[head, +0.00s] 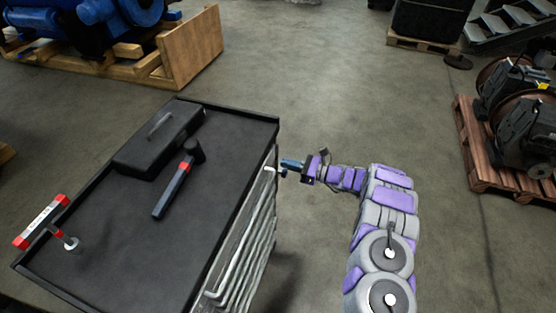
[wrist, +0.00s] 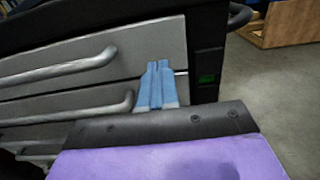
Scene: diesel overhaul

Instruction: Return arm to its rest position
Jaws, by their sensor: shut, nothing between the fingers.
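My arm with purple and grey padding reaches up from the lower right of the head view. My gripper (head: 286,166) is at the right side of the black tool cart (head: 115,235), close to its upper drawer handles. In the wrist view my gripper's blue fingers (wrist: 157,72) are together, with nothing between them. They are in front of the grey drawer fronts (wrist: 100,68), near the ends of two handles (wrist: 70,112). I cannot tell whether the fingertips touch the drawer front.
On the cart top lie a black case (head: 158,140), a hammer (head: 178,184) and a red-and-white tool (head: 42,221). A wooden crate with blue machinery (head: 193,47) stands at the back left. Pallets with machines (head: 478,165) stand at the right.

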